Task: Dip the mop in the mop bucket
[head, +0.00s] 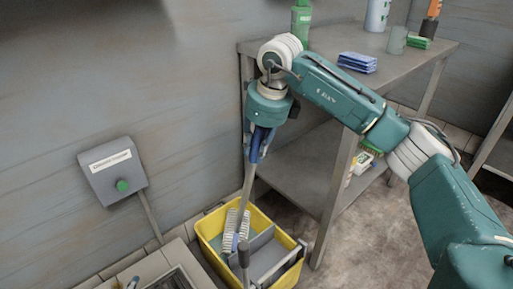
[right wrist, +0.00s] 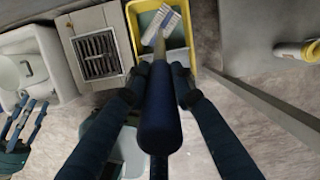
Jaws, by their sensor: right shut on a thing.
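The yellow mop bucket (head: 213,258) stands on the floor against the wall, with a grey divider inside. The mop's white head (head: 231,222) is within the bucket's opening, on its back left side; I cannot tell how deep. The mop handle (head: 248,185) rises steeply from it to my right gripper (head: 257,148), which is shut around the handle above the bucket. In the right wrist view the blue grip of the handle (right wrist: 158,118) runs between the fingers towards the white head over the bucket (right wrist: 130,22). My left gripper (right wrist: 22,118) shows there at the left edge, fingers spread, empty.
A grey metal table (head: 405,55) with a lower shelf stands right of the bucket, one leg close to it. A wall box with a green button (head: 122,185) is at left. A floor drain grate (right wrist: 97,53) lies beside the bucket.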

